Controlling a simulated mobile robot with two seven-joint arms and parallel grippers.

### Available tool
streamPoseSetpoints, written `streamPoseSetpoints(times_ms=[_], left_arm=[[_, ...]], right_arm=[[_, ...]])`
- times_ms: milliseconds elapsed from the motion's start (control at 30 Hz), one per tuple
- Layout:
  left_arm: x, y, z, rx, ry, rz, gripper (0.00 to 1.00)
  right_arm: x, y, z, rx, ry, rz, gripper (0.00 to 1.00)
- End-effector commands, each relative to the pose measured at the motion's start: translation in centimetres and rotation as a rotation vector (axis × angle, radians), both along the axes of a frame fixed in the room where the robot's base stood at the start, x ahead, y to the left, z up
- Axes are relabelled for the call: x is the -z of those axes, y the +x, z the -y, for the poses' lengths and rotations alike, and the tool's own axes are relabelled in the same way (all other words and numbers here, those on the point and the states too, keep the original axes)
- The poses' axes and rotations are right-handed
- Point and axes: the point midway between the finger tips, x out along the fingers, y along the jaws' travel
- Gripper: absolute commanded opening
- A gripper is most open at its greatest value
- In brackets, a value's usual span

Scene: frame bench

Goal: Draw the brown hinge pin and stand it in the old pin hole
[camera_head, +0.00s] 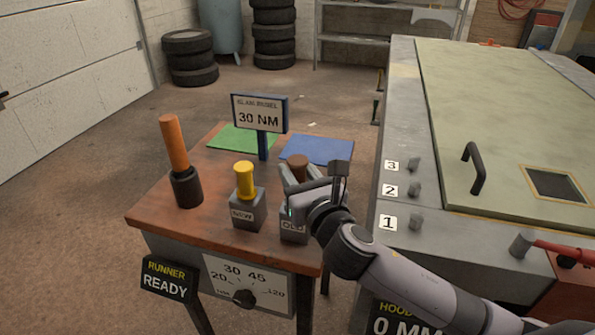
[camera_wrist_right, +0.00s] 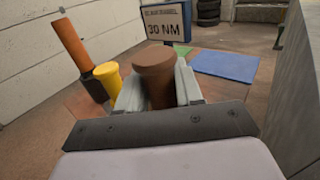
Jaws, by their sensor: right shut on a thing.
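The brown hinge pin (camera_head: 299,165) is upright at the grey block marked OLD (camera_head: 293,229) on the small wooden table. In the right wrist view the pin (camera_wrist_right: 154,68) stands between the fingers, its wide head above them. My right gripper (camera_head: 299,180) is shut on the pin. The gripper hides the pin's lower end and the hole, so I cannot tell how deep it sits. My left gripper is not in view.
A yellow pin (camera_head: 245,179) stands in the block marked NEW (camera_head: 248,214), just left. An orange-handled tool (camera_head: 174,143) stands at the table's left. A 30 NM sign (camera_head: 259,113), green mat (camera_head: 242,138) and blue mat (camera_head: 317,149) are behind. A large bench (camera_head: 401,100) is to the right.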

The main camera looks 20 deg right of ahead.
Motion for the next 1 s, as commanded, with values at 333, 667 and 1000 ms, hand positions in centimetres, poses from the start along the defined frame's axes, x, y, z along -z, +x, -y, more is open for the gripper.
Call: streamPoseSetpoints(times_ms=[333,667,1000], left_arm=[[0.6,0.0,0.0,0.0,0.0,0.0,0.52],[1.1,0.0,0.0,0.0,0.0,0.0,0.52],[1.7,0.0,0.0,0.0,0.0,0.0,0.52]], right_arm=[[0.9,0.0,0.0,-0.001,-0.001,0.002,0.0],[1.7,0.0,0.0,0.0,0.0,0.002,0.0],[2.6,0.0,0.0,0.0,0.0,0.002,0.0]])
